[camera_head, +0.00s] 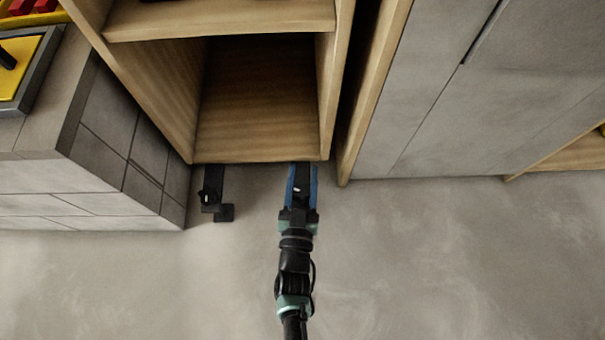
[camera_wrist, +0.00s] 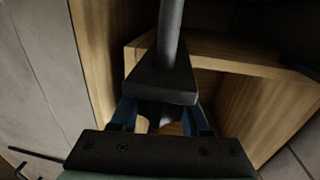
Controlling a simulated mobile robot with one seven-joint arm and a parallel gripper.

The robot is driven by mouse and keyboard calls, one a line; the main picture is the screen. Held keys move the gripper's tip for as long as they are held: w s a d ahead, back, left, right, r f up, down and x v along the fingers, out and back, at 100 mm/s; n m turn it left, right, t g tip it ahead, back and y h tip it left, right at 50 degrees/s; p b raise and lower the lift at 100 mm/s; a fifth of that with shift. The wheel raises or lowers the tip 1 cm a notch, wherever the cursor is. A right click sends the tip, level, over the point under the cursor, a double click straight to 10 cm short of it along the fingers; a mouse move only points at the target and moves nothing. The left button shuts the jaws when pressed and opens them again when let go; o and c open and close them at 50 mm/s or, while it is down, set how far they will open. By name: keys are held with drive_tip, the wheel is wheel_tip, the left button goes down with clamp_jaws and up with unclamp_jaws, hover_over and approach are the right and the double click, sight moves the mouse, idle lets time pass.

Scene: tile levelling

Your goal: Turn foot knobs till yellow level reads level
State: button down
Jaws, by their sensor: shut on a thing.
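A wooden cabinet (camera_head: 265,156) stands over two black feet at its lower front edge. The left foot knob (camera_head: 210,197) is black with a small white mark and stands free beside a dark pad. My gripper (camera_head: 301,188) is under the right front corner, its blue fingers shut on the right foot knob (camera_head: 302,178), which is black with a white mark and mostly covered. In the wrist view the blue fingers (camera_wrist: 160,118) flank a dark part; a black block with a grey rod hides much of the grip. I cannot make out the yellow level or its reading.
A grey tiled block (camera_head: 120,135) stands close on the left, with a yellow panel in a grey frame (camera_head: 25,65) on top. Grey panels (camera_head: 450,100) and a wooden upright (camera_head: 372,90) stand close on the right. The floor (camera_head: 430,260) in front is clear.

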drive_tip(key=shift+d+m+h+p, duration=0.25)
drive_tip(key=shift+m+h+p, duration=0.2)
drive_tip(key=shift+m+h, duration=0.55)
drive_tip(key=shift+c, duration=1.9)
unclamp_jaws()
drive_tip(key=shift+s, duration=0.1)
drive_tip(key=p+v, duration=0.5)
drive_tip(key=v, duration=0.8)
drive_tip(key=shift+a+r, duration=0.15)
